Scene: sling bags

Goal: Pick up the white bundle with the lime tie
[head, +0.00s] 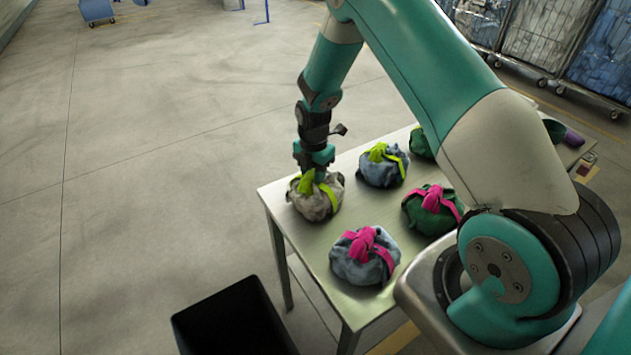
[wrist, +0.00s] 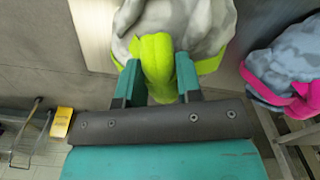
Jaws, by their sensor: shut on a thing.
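The white bundle with the lime tie (head: 318,203) sits at the far left corner of the metal table (head: 350,300). In the wrist view the same white bundle (wrist: 195,22) fills the top middle, with its lime knot (wrist: 154,55) between my fingers. My gripper (head: 312,172) points down onto the bundle from above. In the wrist view my gripper (wrist: 158,82) is shut on the lime knot, one finger on each side. The bundle appears to rest on the table; any gap beneath it cannot be made out.
A blue-grey bundle with a lime tie (head: 384,168), a blue-grey one with a pink tie (head: 362,262) and a green one with a pink tie (head: 425,212) stand nearby. A black bin (head: 232,318) is on the floor at lower left. Caged carts (head: 545,35) stand behind.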

